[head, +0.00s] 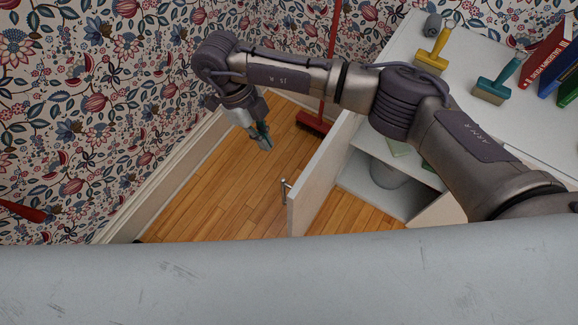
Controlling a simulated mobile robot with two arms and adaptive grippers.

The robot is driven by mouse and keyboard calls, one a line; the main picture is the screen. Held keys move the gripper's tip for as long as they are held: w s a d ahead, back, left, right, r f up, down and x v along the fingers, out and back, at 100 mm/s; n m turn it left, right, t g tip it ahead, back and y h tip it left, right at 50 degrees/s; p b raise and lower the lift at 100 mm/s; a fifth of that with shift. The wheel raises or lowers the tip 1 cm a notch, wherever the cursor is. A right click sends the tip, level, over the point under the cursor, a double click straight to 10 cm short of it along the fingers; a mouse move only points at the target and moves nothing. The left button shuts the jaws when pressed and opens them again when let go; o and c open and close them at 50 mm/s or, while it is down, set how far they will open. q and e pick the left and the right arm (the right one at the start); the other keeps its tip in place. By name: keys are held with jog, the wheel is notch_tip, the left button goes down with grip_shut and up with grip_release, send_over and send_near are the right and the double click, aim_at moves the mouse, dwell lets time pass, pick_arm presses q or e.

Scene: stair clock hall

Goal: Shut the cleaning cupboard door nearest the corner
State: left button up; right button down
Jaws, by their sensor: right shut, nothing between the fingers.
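The white cupboard door (322,170) stands open, swung out from the cupboard (410,50) over the wooden floor. A small metal handle (285,188) sits on its left-hand face near the free edge. My right arm reaches in from the right, over the cupboard and the door. My right gripper (264,137) is shut and empty, left of the door on its handle side, apart from it and pointing down. My arm hides part of the cupboard front. My left gripper is out of view.
A red broom (313,121) stands in the corner behind the door. On the cupboard top are a yellow-handled brush (434,52), a teal-handled brush (496,84) and several books (549,56). Papered walls close the left and back. Bare floor (225,190) lies left of the door.

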jog(key=s+d+f+p, duration=0.4)
jog(key=d+f, duration=0.2)
jog(key=f, duration=0.3)
jog(key=shift+s+d, duration=0.2)
